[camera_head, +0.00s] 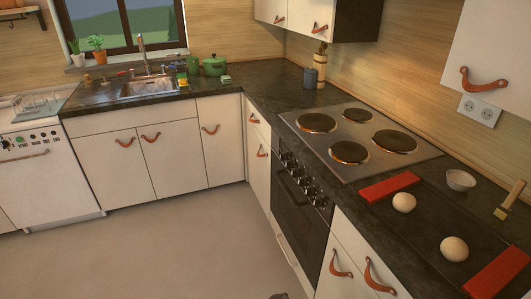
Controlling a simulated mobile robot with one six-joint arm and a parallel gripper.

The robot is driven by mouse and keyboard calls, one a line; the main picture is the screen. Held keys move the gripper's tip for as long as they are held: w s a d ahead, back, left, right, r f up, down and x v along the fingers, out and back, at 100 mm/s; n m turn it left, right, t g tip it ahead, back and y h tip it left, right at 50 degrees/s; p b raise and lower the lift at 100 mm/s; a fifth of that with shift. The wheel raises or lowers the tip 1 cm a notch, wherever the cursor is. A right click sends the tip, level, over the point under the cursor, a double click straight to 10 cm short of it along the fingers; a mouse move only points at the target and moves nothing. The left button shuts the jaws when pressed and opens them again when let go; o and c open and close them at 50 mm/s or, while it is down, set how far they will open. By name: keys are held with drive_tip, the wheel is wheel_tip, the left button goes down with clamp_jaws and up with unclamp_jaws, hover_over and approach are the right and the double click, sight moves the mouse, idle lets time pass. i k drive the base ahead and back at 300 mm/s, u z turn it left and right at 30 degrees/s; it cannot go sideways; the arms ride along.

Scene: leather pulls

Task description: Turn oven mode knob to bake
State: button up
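The oven (290,208) is built in under the stove at the right, with a dark door facing left. A row of several small knobs (308,188) runs along its front panel, just below the counter edge. The knobs are seen at a steep angle. Their markings are too small to read, so I cannot tell which one is the mode knob or where it points. My gripper's fingers do not show. A small dark shape at the bottom edge is cut off, and I cannot tell what it is.
The stove top (354,140) has several hot plates. On the counter to its right are red-ended dark board, two pale round items (404,202), a small bowl (461,180) and a brush (509,200). Cabinets with leather pulls (340,264) flank the oven. The floor (205,245) before it is clear.

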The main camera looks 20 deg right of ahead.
sight(284, 157)
drive_tip(key=u, duration=0.4)
drive_tip(key=i, duration=0.65)
drive_tip(key=u, duration=0.9)
drive_tip(key=i, duration=0.8)
drive_tip(key=u, duration=0.4)
